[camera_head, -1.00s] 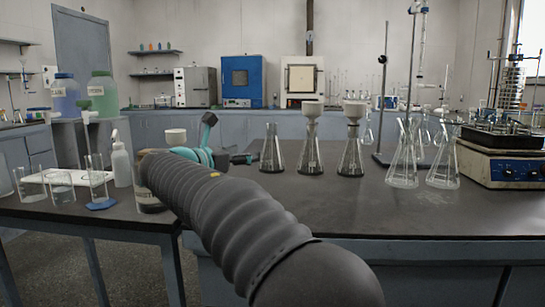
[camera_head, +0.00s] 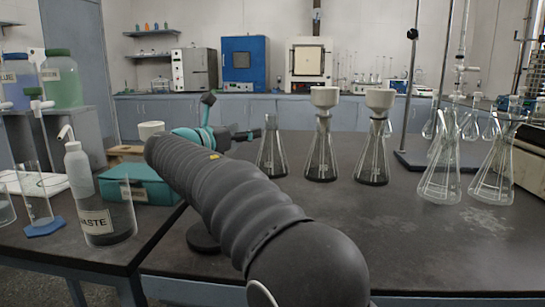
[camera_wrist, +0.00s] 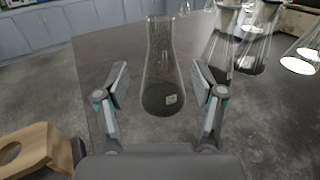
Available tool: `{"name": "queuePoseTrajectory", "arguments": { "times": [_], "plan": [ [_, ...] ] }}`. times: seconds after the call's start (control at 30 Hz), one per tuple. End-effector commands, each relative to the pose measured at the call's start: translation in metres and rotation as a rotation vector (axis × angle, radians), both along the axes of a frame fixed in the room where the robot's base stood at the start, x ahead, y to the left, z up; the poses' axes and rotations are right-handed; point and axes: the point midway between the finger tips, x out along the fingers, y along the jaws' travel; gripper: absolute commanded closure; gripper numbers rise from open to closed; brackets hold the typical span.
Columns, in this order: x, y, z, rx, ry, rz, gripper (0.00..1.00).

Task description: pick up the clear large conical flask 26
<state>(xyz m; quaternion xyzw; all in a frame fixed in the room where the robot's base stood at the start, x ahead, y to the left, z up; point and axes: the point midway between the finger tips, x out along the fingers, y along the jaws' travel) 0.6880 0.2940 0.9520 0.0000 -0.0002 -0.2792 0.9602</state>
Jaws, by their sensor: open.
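A clear conical flask (camera_head: 271,152) with a dark-looking base stands upright on the dark bench, left of two flasks topped with white funnels. In the wrist view, a clear flask with a small label (camera_wrist: 161,75) stands upright, centred between my fingers. My gripper (camera_wrist: 159,70) is open, one finger on each side of this flask, with a gap to the glass on both sides. In the head view my gripper (camera_head: 250,135) is small and dark, just left of the flask. I cannot read a number on any flask.
Funnel-topped flasks (camera_head: 322,145) (camera_head: 375,150) stand close to the right. Clear flasks (camera_head: 440,165) (camera_head: 495,165) stand further right by a stand. A waste beaker (camera_head: 105,220), a wash bottle (camera_head: 78,175) and a teal box (camera_head: 140,185) are at left.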

Motion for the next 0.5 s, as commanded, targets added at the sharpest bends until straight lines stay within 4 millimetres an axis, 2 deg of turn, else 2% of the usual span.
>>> {"name": "queuePoseTrajectory", "arguments": {
  "times": [0.1,0.3,0.5],
  "plan": [
    [0.02,-0.014,0.0,-0.001,0.001,-0.004,0.31],
    [0.047,-0.03,0.0,-0.001,0.001,-0.003,0.31],
    [0.058,-0.037,0.0,0.0,0.0,-0.001,0.31]
  ]
}}
